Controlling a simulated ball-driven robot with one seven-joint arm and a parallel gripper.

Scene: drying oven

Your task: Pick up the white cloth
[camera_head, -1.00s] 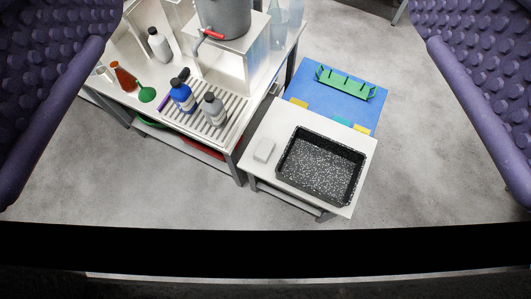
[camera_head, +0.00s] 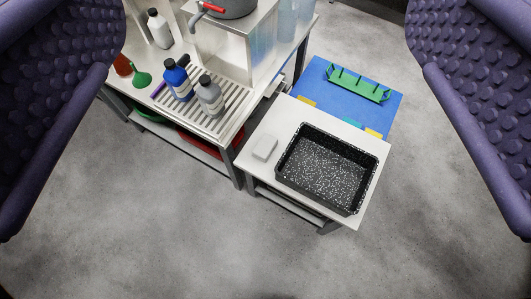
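The white cloth (camera_head: 264,147) looks like a small folded pad. It lies flat on the left part of a low white table, just left of a black tray. My gripper (camera_head: 265,150) shows as two purple, knobbed fingers at the left and right edges of the view. They are wide apart with nothing between them. The gripper is well above and away from the cloth.
The black speckled tray (camera_head: 326,168) fills much of the white table (camera_head: 247,170). A blue surface (camera_head: 332,98) with a green rack (camera_head: 358,84) lies behind. Bottles, including a blue one (camera_head: 178,80) and a grey one (camera_head: 210,95), stand on a slatted rack at left. The front floor is clear.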

